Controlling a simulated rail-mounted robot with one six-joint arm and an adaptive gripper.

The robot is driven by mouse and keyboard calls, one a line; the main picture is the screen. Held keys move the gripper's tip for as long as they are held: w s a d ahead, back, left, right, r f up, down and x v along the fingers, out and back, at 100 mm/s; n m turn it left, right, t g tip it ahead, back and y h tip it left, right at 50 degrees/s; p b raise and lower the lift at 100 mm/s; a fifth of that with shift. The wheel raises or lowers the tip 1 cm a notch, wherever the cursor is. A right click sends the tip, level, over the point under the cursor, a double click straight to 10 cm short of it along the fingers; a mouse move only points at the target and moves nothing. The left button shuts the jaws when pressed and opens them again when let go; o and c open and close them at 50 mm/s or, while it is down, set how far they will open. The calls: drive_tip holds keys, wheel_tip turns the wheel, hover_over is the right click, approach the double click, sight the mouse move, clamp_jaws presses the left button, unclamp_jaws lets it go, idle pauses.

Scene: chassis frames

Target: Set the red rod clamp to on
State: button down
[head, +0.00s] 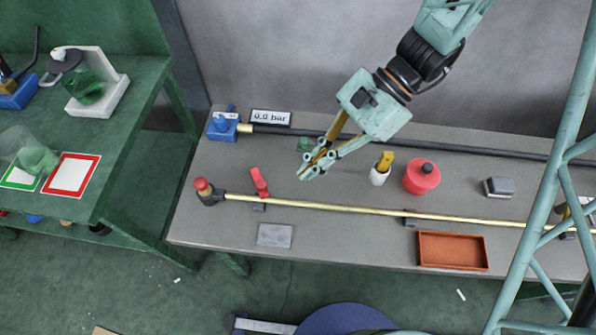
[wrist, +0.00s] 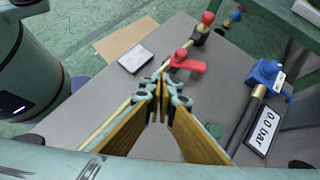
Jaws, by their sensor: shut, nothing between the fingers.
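The red rod clamp (head: 260,182) is a small red lever piece on the thin brass rod (head: 330,206), near the rod's left end. It also shows in the wrist view (wrist: 187,63), just beyond my fingertips. My gripper (head: 308,172) hangs above the bench to the right of the clamp, pointing down and left. Its fingers are shut and empty, with the tips together in the wrist view (wrist: 163,88). They look apart from the clamp. I cannot tell from the lever whether it is on or off.
A red knob (head: 202,187) caps the rod's left end. Behind are a blue valve (head: 223,126), a dark pipe and a 0.0 bar sign (head: 271,118). A white-yellow bottle (head: 381,169) and a red round container (head: 422,177) stand right. A grey plate (head: 275,235) lies in front.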

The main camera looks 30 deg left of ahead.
drive_tip(key=shift+w+d+r+p, duration=0.2)
drive_tip(key=shift+w+d+r, duration=0.25)
drive_tip(key=shift+r, duration=0.2)
drive_tip(key=shift+w+d+r+p, duration=0.15)
drive_tip(key=shift+w+d+r, duration=0.15)
drive_tip(key=shift+d+r, duration=0.35)
drive_tip(key=shift+w+d+r+p, duration=0.2)
drive_tip(key=shift+w+d+r, duration=0.25)
drive_tip(key=shift+r, duration=0.25)
drive_tip(key=shift+r, duration=0.1)
drive_tip(key=d+r+n+t+h, duration=0.2)
drive_tip(key=d+r+n+t, duration=0.25)
drive_tip(key=d+r, duration=1.25)
drive_tip(key=s+d+r+n+t+h, duration=0.1)
drive_tip(key=s+d+r+t, duration=0.2)
drive_tip(key=d, duration=0.6)
drive_tip(key=s+d+r+n+t+h, duration=0.1)
drive_tip(key=s+d+r+t, duration=0.3)
drive_tip(key=d+r, duration=0.4)
drive_tip(key=shift+s+d+h, duration=0.4)
drive_tip(key=shift+d, duration=0.15)
idle(1.6)
